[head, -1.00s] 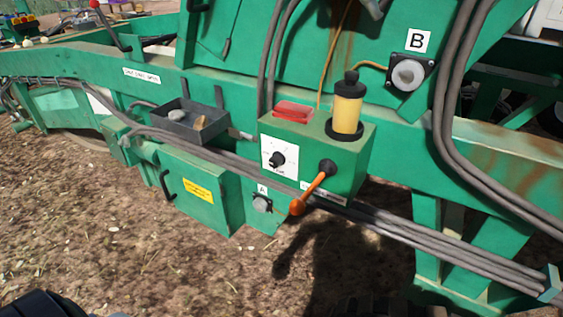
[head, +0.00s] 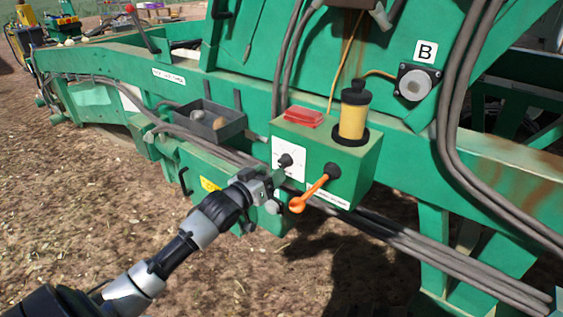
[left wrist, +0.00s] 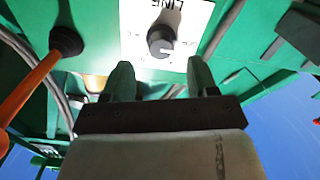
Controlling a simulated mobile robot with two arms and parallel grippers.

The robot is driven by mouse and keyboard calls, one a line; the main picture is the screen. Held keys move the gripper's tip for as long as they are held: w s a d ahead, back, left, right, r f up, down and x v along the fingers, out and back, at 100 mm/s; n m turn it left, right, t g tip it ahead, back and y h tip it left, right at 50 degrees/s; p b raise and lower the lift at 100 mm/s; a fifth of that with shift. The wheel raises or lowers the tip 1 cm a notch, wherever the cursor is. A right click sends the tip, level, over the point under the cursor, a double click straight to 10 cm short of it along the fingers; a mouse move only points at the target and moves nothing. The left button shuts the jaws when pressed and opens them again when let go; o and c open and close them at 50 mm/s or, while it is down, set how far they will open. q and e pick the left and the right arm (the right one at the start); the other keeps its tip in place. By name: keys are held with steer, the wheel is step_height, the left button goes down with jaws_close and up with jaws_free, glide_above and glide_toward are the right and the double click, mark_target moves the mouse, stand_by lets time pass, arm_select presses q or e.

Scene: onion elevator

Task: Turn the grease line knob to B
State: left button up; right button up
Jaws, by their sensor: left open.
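The grease line knob (head: 285,160) is a small black dial on a white label plate on the front of a green box (head: 355,185). In the left wrist view the knob (left wrist: 161,41) sits in the middle of its white plate (left wrist: 192,18), just beyond my fingertips. Its pointer setting is too small to tell. My left gripper (head: 276,181) is in front of the plate, just below the knob. In the left wrist view my left gripper (left wrist: 160,80) has its two fingers apart with nothing between them. My right gripper is not in view.
An orange-ended lever (head: 312,192) sticks out of the box close to the right of the knob. Thick hoses (head: 400,240) run below. A grey tray (head: 210,122) is at left. A yellow grease cup (head: 352,115) stands on top. A round port marked B (head: 415,85) is upper right.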

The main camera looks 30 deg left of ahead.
mark_target(281, 164)
arm_select(q)
steer(key=shift+w+d+p, duration=0.2)
steer(key=shift+w+p, duration=0.25)
steer(key=shift+w, duration=2.3)
steer(key=c, duration=0.9)
steer(key=shift+c, duration=0.2)
